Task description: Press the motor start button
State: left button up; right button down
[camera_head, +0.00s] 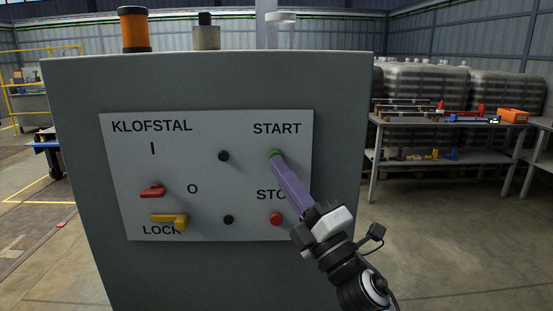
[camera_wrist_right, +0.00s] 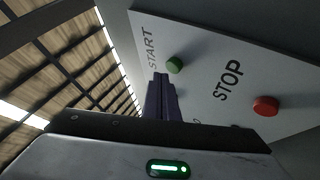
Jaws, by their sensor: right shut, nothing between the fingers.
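The green start button (camera_head: 275,154) sits under the word START on the white panel (camera_head: 190,128) of a grey cabinet. In the head view my right gripper (camera_head: 279,161) is shut, with its purple fingertips at the button's lower edge and partly over it. In the right wrist view the green button (camera_wrist_right: 175,65) shows whole, just beyond the tips of my shut right gripper (camera_wrist_right: 159,77). I cannot tell whether the tips touch it. The red stop button (camera_head: 277,218) is below, and also shows in the wrist view (camera_wrist_right: 265,106). My left gripper is not in view.
The panel also holds a red switch (camera_head: 152,191), a yellow lock handle (camera_head: 170,220) and two black knobs (camera_head: 223,156). An orange beacon (camera_head: 134,30) stands on the grey cabinet (camera_head: 210,82). A workbench (camera_head: 440,122) with parts stands to the right, apart from the cabinet.

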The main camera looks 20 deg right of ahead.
dwell(0.3)
jog(key=shift+w+d, duration=0.1)
jog(key=shift+w, duration=0.3)
jog(key=shift+w+d, duration=0.2)
jog(key=shift+w, duration=0.3)
dwell(0.8)
jog(key=shift+s+a, duration=0.3)
jog(key=shift+s, duration=0.6)
jog(key=s, duration=0.2)
jog(key=s+a, duration=0.1)
jog(key=s, duration=0.1)
jog(key=shift+s+a+p, duration=0.2)
jog(key=shift+s+p, duration=0.15)
jog(key=shift+s, duration=0.05)
dwell(0.5)
